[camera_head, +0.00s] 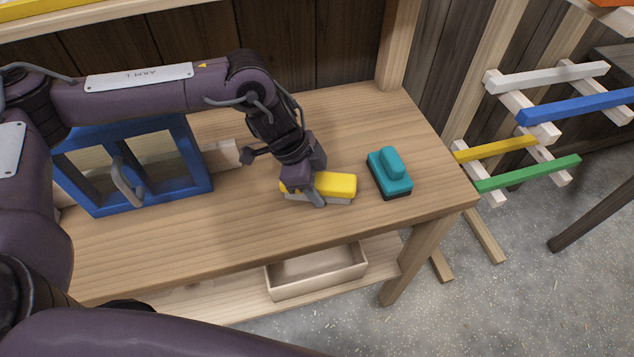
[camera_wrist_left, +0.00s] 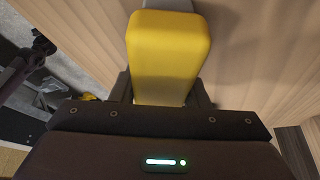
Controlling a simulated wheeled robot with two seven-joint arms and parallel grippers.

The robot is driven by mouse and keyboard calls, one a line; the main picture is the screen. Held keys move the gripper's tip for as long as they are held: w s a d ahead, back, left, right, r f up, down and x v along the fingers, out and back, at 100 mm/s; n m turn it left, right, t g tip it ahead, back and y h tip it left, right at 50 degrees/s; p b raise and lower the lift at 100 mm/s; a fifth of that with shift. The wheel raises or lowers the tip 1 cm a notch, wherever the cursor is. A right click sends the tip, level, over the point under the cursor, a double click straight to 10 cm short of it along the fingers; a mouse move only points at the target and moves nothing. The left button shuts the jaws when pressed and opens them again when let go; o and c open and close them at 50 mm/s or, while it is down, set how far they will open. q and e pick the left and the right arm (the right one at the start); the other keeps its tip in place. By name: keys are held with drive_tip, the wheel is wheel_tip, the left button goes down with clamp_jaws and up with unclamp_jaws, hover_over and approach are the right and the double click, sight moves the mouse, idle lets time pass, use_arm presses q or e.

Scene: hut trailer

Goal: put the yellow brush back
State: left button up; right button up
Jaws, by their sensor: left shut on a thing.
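The yellow brush (camera_head: 336,185) has a yellow top and a grey underside. It is on or just above the wooden table (camera_head: 240,240); I cannot tell whether it touches. My left gripper (camera_head: 304,190) comes down from above and is shut on the brush near its left part. In the left wrist view the brush's yellow block (camera_wrist_left: 167,55) lies between the fingers (camera_wrist_left: 162,92). Its underside is mostly hidden there. My right gripper is not in view.
A teal brush (camera_head: 390,174) stands just right of the yellow one. A blue frame with a handle (camera_head: 137,165) stands at the left. An open wooden box (camera_head: 318,272) sits on the lower shelf. A rack with coloured bars (camera_head: 530,160) stands right of the table.

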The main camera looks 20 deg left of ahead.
use_arm(q)
drive_tip(key=shift+f, duration=0.1)
drive_tip(key=o, duration=1.2)
drive_tip(key=shift+o, duration=0.2)
drive_tip(key=b+v, duration=0.1)
drive_tip(key=v, duration=1.1)
